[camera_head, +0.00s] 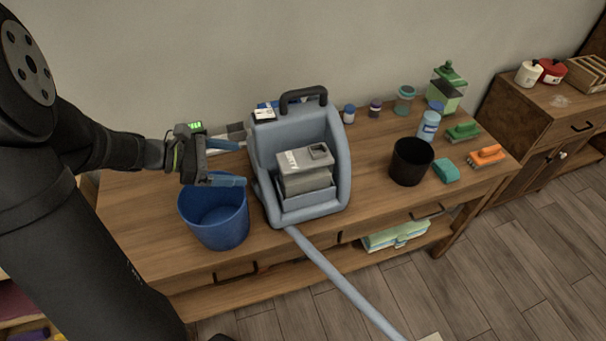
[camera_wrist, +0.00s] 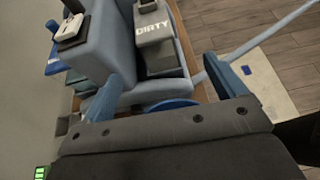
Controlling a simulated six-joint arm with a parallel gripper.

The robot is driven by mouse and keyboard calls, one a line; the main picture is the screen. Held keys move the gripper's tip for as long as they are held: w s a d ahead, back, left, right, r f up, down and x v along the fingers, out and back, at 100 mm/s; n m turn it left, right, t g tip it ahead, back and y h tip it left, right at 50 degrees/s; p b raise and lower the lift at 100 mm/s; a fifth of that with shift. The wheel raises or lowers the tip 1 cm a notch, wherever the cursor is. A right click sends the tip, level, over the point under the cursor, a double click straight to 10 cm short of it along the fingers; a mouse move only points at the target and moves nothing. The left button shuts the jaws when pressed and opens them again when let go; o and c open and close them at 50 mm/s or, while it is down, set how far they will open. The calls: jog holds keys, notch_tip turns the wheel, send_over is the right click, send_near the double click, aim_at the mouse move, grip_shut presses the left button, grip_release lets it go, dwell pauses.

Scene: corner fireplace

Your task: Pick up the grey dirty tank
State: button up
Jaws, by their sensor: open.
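The grey dirty tank (camera_head: 305,168) sits in the front recess of a light blue machine (camera_head: 334,146) on the wooden table. In the wrist view the tank (camera_wrist: 155,28) shows the word DIRTY on its light grey top, and the machine (camera_wrist: 104,45) stands around it. My gripper (camera_head: 236,164) is open and empty to the left of the machine, above the blue bucket (camera_head: 216,229). In the wrist view the blue fingers of my gripper (camera_wrist: 165,78) are apart, with the tank ahead of them and not between them. The tank's lower part is hidden by the recess's front wall.
A black cup (camera_head: 411,163), a blue-capped bottle (camera_head: 428,124), brushes and a teal sponge (camera_head: 446,171) are on the table's right side. Jars stand behind. A light blue hose (camera_head: 340,281) runs from the machine to the floor. The table (camera_head: 372,205) is bare between machine and cup.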

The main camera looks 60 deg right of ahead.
aim_at(279, 164)
jog(key=shift+h, duration=0.5)
jog(key=x, duration=1.2)
jog(key=shift+w+d+f, duration=0.1)
jog(key=shift+w+f, duration=0.1)
jog(key=shift+r+x, duration=0.2)
jog(key=shift+x, duration=2.5)
jog(key=c, duration=1.7)
jog(key=shift+c, duration=0.5)
jog(key=shift+r, duration=0.15)
